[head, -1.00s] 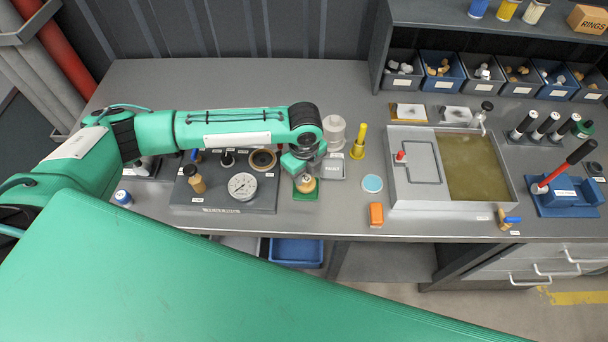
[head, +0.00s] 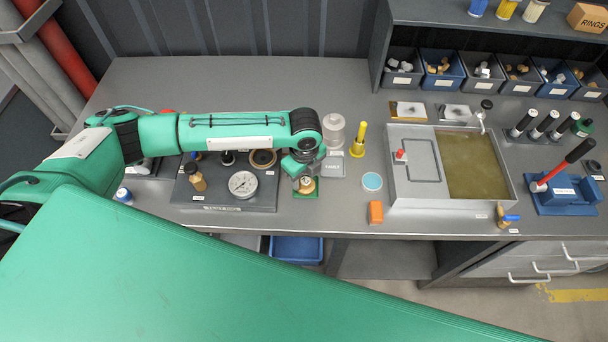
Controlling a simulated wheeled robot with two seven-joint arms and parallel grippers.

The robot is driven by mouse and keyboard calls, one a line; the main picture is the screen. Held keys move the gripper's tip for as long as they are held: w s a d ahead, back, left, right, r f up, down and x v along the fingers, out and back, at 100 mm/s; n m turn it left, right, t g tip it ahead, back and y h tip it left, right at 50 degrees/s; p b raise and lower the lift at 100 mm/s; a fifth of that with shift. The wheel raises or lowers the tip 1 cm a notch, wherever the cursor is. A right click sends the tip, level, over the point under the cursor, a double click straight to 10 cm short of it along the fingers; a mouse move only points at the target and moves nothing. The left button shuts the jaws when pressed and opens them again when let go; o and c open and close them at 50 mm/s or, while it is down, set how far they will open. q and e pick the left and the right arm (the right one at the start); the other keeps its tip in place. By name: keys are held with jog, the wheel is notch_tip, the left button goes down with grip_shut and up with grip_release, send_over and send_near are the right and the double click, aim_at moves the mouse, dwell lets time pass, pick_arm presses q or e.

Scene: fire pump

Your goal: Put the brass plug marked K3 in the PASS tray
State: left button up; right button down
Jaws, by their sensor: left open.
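A brass plug (head: 307,186) sits at the small green tray (head: 313,195) near the bench's front edge, right of the gauge board. Its marking is too small to read, and so is any marking on the tray. My left gripper (head: 304,178) is open, directly over the plug and close around its top. The gripper and wrist hide part of the plug and the tray's back. My right gripper is not in view.
The gauge board (head: 225,203) lies left of the gripper.

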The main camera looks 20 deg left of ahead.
aim_at(305, 179)
pick_arm(q)
notch_tip(305, 179, up, 12)
jog(key=b, duration=0.3)
jog(key=shift+f, duration=0.15)
dwell(0.4)
